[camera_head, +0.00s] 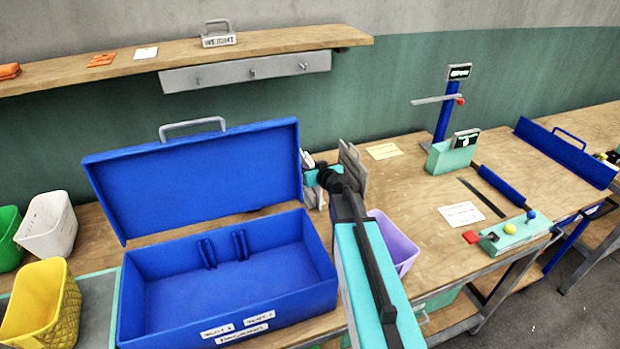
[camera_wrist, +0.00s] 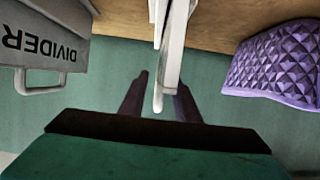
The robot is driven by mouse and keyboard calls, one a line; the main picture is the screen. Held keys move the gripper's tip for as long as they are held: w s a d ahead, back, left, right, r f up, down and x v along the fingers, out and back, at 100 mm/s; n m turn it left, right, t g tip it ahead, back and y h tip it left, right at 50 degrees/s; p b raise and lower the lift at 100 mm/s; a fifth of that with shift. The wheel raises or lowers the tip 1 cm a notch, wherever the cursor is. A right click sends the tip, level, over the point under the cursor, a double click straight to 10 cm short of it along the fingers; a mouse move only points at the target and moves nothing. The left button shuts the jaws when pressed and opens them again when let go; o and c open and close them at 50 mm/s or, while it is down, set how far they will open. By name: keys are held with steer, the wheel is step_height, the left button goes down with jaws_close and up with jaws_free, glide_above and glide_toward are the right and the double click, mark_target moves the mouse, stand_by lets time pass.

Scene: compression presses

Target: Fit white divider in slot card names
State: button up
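The wrist view shows a white panel (camera_wrist: 175,45), seen nearly edge-on with a thin handle-like strip, apparently the white divider. My gripper (camera_wrist: 162,85) has its dark fingers on either side of it, with a small gap at the left finger. In the head view my gripper (camera_head: 325,180) is right of the blue toolbox (camera_head: 228,277), and the white panel is mostly hidden there. The toolbox is open and has two pairs of blue slot ridges (camera_head: 224,248) inside. Small labels (camera_head: 238,328) are on its front. A paper card (camera_head: 460,214) lies on the bench; its text is unreadable.
A grey panel marked DIVIDER (camera_wrist: 45,60) is left in the wrist view. A purple basket (camera_wrist: 275,65) is on the right. White (camera_head: 48,226) and yellow (camera_head: 35,310) bins stand left of the toolbox. Its raised lid (camera_head: 195,180) stands at the back.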

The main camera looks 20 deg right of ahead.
jaws_close()
stand_by(1.3)
